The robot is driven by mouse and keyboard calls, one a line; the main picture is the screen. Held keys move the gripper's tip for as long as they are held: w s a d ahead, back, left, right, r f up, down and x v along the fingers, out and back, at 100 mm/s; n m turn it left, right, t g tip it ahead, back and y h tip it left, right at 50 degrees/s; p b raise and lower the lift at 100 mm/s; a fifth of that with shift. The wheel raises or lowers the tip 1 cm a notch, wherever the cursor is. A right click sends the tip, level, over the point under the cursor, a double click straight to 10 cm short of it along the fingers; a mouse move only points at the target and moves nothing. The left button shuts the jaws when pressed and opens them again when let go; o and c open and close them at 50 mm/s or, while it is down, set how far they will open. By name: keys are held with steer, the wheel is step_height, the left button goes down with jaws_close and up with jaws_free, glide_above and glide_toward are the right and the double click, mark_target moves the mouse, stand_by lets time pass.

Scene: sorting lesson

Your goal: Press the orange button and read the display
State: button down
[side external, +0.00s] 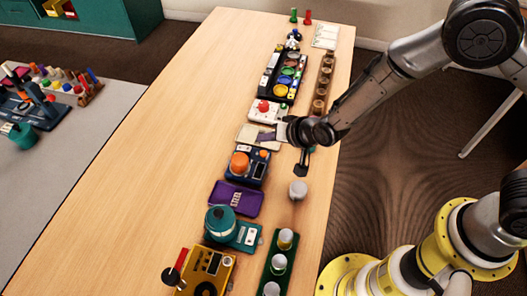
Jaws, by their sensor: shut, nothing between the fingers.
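A dark blue device (247,167) sits on the table near the middle. It carries a large orange round button (239,162) on its left. A smaller orange button (263,154) sits at its back right. A small dark display (259,171) is on its right side; its content is too small to read. My gripper (301,170) is shut and empty, to the right of the device and apart from it. My wrist partly hides the table behind it.
A purple tray (236,200) lies in front of the device, then a teal device (222,222) and a yellow device (205,270). Behind is a white box with a red button (266,110). A white-grey cylinder (298,190) stands at right. The table's left half (140,150) is clear.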

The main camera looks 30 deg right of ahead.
steer(key=shift+f, duration=1.85)
steer(key=shift+f, duration=0.2)
stand_by(0.5)
steer(key=shift+f, duration=0.2)
steer(key=shift+f, duration=0.5)
stand_by(0.9)
steer(key=shift+r, duration=0.9)
step_height(320, 180, up, 5)
stand_by(0.5)
